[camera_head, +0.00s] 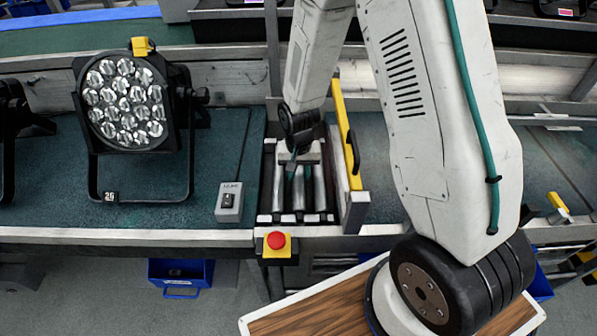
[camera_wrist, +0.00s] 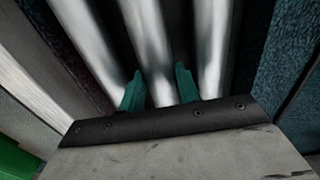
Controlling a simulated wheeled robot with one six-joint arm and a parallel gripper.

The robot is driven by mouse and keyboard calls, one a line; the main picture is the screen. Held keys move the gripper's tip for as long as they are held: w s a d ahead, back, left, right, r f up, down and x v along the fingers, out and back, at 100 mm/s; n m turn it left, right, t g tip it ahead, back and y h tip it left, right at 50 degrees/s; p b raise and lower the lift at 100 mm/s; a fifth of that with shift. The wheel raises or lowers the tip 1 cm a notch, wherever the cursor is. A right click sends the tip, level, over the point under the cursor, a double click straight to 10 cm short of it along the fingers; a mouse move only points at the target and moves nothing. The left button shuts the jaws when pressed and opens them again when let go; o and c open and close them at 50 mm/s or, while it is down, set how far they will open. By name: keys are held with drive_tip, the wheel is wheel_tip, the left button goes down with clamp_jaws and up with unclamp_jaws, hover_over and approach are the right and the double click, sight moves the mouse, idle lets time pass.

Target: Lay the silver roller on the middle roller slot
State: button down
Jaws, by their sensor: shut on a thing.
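The silver roller (camera_wrist: 150,45) runs between the two teal fingers of my gripper (camera_wrist: 159,82) in the wrist view, with my gripper shut on it. It lies lengthwise between two other silver rollers and looks parallel to them, at the middle slot. In the head view this roller (camera_head: 298,190) shows in the dark roller frame (camera_head: 263,205), below my wrist. Whether it rests fully in the slot or is slightly above it I cannot tell. The near end of the roller and the slot's far end are hidden by my gripper.
A left roller (camera_wrist: 88,45) and a right roller (camera_wrist: 212,45) flank the held one closely. A yellow bar (camera_head: 346,135) stands right of the frame, and a red stop button (camera_head: 277,240) sits in front. A switch box (camera_head: 229,202) and a par can (camera_head: 127,102) stand left.

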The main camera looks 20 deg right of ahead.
idle(0.6)
drive_tip(key=c, duration=0.9)
unclamp_jaws()
wheel_tip(320, 180, up, 8)
drive_tip(key=shift+s+r, duration=0.1)
drive_tip(key=shift+r, duration=0.1)
drive_tip(key=s+d+r+n, duration=0.1)
drive_tip(key=s+r, duration=0.3)
drive_tip(key=r, duration=0.4)
drive_tip(key=s+d+r+n, duration=0.1)
drive_tip(key=s+r, duration=0.3)
drive_tip(key=r, duration=0.5)
drive_tip(key=shift+s+d+r+n+t, duration=0.2)
drive_tip(key=shift+s+r+n, duration=0.2)
drive_tip(key=shift+s+r, duration=1.75)
drive_tip(key=shift+s+d+r+n+t, duration=0.3)
drive_tip(key=shift+s+r, duration=0.55)
drive_tip(key=shift+s, duration=2.55)
drive_tip(key=shift+s+r+n+t, duration=0.1)
drive_tip(key=shift+s+r+n, duration=0.4)
drive_tip(key=shift+s+r, duration=1.65)
drive_tip(key=shift+s+f, duration=0.65)
